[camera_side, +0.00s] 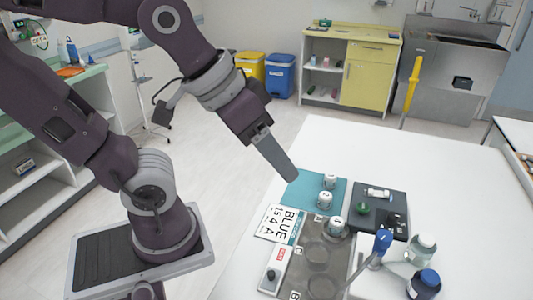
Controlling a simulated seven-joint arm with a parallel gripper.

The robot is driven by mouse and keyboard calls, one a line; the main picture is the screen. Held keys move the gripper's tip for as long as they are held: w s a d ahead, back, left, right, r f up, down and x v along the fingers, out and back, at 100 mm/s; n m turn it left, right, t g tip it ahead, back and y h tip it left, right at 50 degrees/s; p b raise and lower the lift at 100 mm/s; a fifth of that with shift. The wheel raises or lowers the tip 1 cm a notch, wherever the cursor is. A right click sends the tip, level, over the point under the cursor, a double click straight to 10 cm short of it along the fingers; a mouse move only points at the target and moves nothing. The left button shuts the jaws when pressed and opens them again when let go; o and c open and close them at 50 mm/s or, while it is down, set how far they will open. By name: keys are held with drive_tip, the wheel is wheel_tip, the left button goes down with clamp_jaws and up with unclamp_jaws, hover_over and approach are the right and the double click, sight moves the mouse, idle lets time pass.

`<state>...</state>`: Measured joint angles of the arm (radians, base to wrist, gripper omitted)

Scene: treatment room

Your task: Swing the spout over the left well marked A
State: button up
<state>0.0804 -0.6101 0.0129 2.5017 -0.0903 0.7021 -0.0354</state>
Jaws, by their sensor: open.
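A printed card (276,223) and a small switch box (271,276) lie left. A dark tray (398,199) and two bottles (421,250) are right. The table's far right is clear.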

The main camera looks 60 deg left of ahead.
drive_tip(key=shift+s+a, duration=0.3)
drive_tip(key=shift+s, duration=0.2)
drive_tip(key=c, duration=0.9)
drive_tip(key=shift+w+d, duration=0.1)
drive_tip(key=shift+w, duration=0.1)
clamp_jaws()
drive_tip(key=m+g+y, duration=0.3)
drive_tip(key=m+g, duration=0.3)
drive_tip(key=m, duration=0.6)
hover_over(366, 262)
drive_tip(key=s+d, duration=0.2)
drive_tip(key=d, duration=0.3)
wheel_tip(366, 262, down, 6)
drive_tip(key=w+d+f+m+g+y, duration=0.1)
drive_tip(key=d+f+m, duration=0.2)
drive_tip(key=d+f, duration=0.25)
drive_tip(key=s+a+f, duration=0.2)
drive_tip(key=a+f, duration=0.5)
drive_tip(key=f, duration=0.4)
